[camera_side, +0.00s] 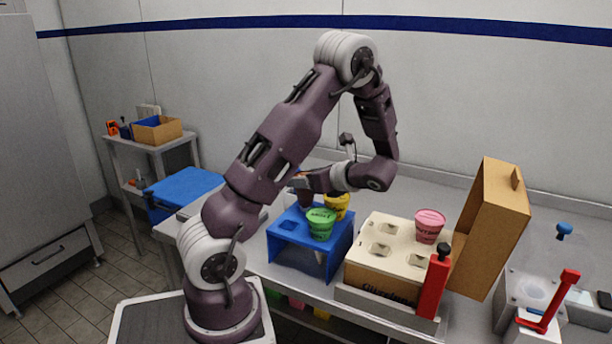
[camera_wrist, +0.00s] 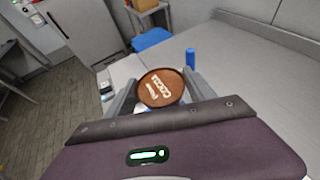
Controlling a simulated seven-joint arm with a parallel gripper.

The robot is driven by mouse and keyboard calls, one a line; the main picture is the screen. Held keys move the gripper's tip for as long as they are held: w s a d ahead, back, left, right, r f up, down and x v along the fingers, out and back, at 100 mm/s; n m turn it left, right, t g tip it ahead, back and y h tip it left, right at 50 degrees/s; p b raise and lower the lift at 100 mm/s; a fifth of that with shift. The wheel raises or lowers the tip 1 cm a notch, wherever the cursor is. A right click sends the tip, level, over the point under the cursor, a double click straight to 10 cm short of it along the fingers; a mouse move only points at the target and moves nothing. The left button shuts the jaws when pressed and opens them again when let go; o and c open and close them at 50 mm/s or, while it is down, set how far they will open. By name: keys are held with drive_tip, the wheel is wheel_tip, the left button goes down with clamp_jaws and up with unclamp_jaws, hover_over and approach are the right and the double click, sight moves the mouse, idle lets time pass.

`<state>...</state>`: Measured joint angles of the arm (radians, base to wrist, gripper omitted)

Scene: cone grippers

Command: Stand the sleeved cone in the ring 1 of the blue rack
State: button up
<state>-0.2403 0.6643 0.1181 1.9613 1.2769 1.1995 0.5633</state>
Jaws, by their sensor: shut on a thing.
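The blue rack (camera_side: 333,246) stands on the worktop in the side view. A green cup-like cone (camera_side: 321,224) sits in its front right and a yellow one (camera_side: 337,205) behind that. A front left opening (camera_side: 287,225) is empty. My gripper (camera_side: 304,184) is over the rack's back left part. In the wrist view, my gripper (camera_wrist: 157,94) is shut on a brown round-topped cone (camera_wrist: 161,87) with pale lettering, between its fingers. Its lower part is hidden there. In the side view it is a small dark shape, and I cannot tell if it touches the rack. Ring numbers are not readable.
A cream-topped box (camera_side: 388,252) with several openings stands right of the rack and holds a pink cup (camera_side: 429,226). A red dispenser (camera_side: 433,284) and a tall cardboard box (camera_side: 489,225) stand beside it. A blue cylinder (camera_wrist: 190,58) shows in the wrist view.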

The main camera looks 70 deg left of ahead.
sight(324, 198)
drive_tip(key=shift+f, duration=0.95)
drive_tip(key=o, duration=1.5)
drive_tip(key=v, duration=0.7)
drive_tip(key=shift+d+f, duration=0.1)
